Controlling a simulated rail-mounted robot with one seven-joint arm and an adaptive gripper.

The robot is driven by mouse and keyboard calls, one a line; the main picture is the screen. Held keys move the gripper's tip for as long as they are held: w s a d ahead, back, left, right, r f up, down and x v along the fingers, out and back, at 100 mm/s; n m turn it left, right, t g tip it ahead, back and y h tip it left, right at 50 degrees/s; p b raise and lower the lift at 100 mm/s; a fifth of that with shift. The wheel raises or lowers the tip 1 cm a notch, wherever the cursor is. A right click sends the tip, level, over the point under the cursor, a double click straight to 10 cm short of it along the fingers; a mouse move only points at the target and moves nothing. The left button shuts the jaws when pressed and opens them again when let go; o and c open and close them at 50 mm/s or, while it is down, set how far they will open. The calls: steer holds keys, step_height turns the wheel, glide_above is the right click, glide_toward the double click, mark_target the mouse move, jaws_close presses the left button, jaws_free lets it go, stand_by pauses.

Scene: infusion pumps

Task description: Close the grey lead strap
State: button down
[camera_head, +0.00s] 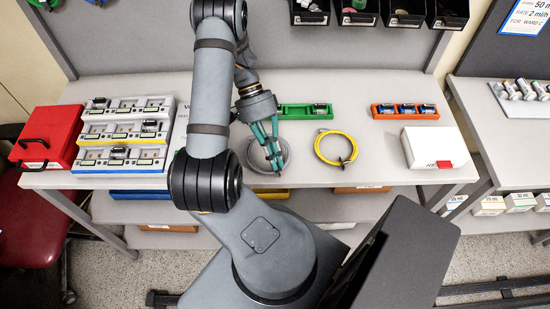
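The grey lead (284,150) lies as a coil on the light grey table, near the table's front edge. My gripper (276,165) points down over this coil, its teal fingers crossing the inside and front of the ring. The fingertips look close together, but whether they touch or hold anything is too small to tell. The grey lead's strap cannot be made out; the fingers cover the area at the coil's front. My arm hides part of the table to the left of the coil.
A yellow lead (320,153) with a dark strap lies coiled to the right. Behind are a green tray (292,112) and an orange tray (378,113). A white box (430,146) stands right; pump racks (124,114) and a red case (52,134) stand left.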

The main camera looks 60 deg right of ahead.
steer(key=c, duration=2.1)
jaws_free()
steer(key=shift+o, duration=0.4)
steer(key=v, duration=1.2)
steer(key=shift+w, duration=0.15)
